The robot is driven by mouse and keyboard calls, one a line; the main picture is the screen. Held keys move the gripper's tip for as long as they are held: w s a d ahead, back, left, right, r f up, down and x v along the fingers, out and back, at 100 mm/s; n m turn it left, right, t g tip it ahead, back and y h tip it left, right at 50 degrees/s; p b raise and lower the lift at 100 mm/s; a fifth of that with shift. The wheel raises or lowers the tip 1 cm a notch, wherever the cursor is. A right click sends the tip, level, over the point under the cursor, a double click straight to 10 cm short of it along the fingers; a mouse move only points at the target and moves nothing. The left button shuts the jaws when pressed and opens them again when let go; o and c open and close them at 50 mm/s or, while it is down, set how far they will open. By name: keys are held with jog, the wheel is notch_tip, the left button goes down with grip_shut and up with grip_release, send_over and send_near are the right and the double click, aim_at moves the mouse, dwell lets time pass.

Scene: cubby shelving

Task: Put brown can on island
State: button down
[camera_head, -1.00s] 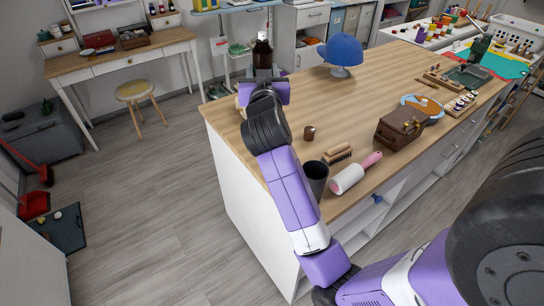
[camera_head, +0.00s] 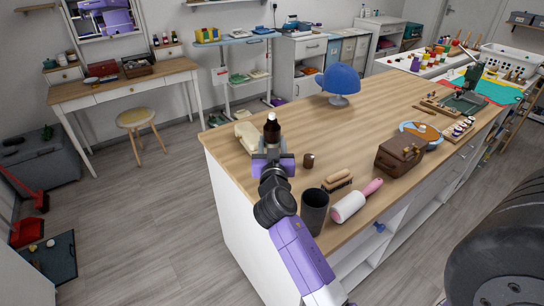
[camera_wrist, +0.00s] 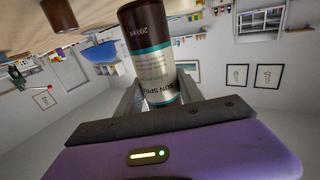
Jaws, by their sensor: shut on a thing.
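The brown can (camera_head: 272,129) is a dark cylinder with a pale cap. In the wrist view it (camera_wrist: 149,50) shows a brown, teal and silver label with inverted lettering. My gripper (camera_head: 272,150) is shut around the can, which looks about upright. Can and gripper are over the near-left part of the island's wooden top (camera_head: 335,125). The gripper hides the can's lower part in the head view. I cannot tell whether its base touches the top.
Right of my gripper on the island are a small brown pot (camera_head: 308,160), a brush (camera_head: 338,181), a dark cup (camera_head: 314,211), a lint roller (camera_head: 350,204) and a brown case (camera_head: 400,155). A cream item (camera_head: 247,136) lies left.

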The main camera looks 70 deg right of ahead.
jog(key=shift+f+b, duration=0.3)
jog(key=shift+f, duration=1.85)
jog(key=shift+f+b, duration=0.3)
jog(key=shift+b, duration=0.15)
